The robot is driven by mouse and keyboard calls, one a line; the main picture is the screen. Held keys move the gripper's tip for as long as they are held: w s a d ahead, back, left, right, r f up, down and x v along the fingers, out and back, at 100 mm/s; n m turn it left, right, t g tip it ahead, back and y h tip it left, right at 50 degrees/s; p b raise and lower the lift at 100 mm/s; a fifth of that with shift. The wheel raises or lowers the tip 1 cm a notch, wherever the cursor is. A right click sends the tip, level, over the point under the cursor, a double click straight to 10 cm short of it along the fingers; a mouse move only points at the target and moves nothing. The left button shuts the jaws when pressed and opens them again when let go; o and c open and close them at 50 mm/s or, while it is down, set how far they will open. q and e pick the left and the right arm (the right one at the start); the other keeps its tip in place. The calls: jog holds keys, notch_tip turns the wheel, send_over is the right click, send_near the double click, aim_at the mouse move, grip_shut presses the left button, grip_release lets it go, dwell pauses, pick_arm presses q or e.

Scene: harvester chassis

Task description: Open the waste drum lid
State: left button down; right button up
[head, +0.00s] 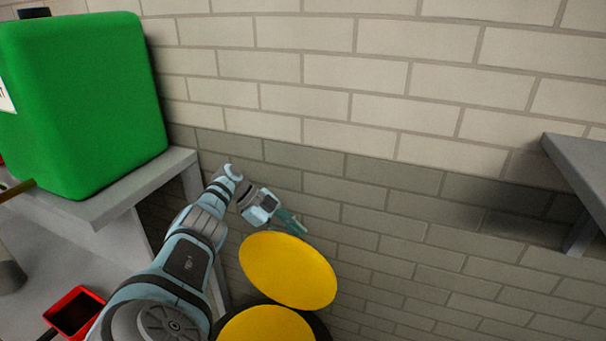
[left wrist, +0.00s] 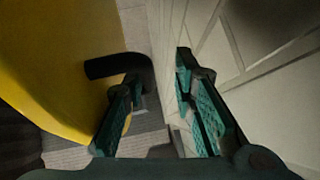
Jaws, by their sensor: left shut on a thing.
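The round yellow lid (head: 288,270) of the waste drum stands tilted up at the bottom centre of the head view. Below it is the drum's top (head: 265,326), a yellow round with a dark rim, cut off by the picture's lower edge. My left gripper (head: 292,224) is at the lid's upper edge, on the wall side. In the left wrist view the lid (left wrist: 55,60) fills the left, with a black bent handle (left wrist: 118,66) on it. My right gripper is not in view.
A brick wall (head: 420,150) rises close behind the drum. A green container (head: 85,105) stands on a grey bench (head: 140,190) at the left. A red bin (head: 75,312) is at the lower left. A grey shelf (head: 580,170) juts in at the right.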

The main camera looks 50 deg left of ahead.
pick_arm(q)
jog(key=shift+w+f, duration=0.35)
jog(key=shift+w, duration=0.15)
jog(key=shift+a+f, duration=0.1)
jog(key=c, duration=1.8)
grip_release()
jog(key=shift+s, duration=0.1)
jog(key=shift+f, duration=0.1)
jog(key=shift+c, duration=0.8)
jog(key=shift+w+a+f, duration=0.25)
jog(key=shift+w, duration=0.25)
jog(key=shift+s+r, duration=0.1)
jog(key=shift+a, duration=0.1)
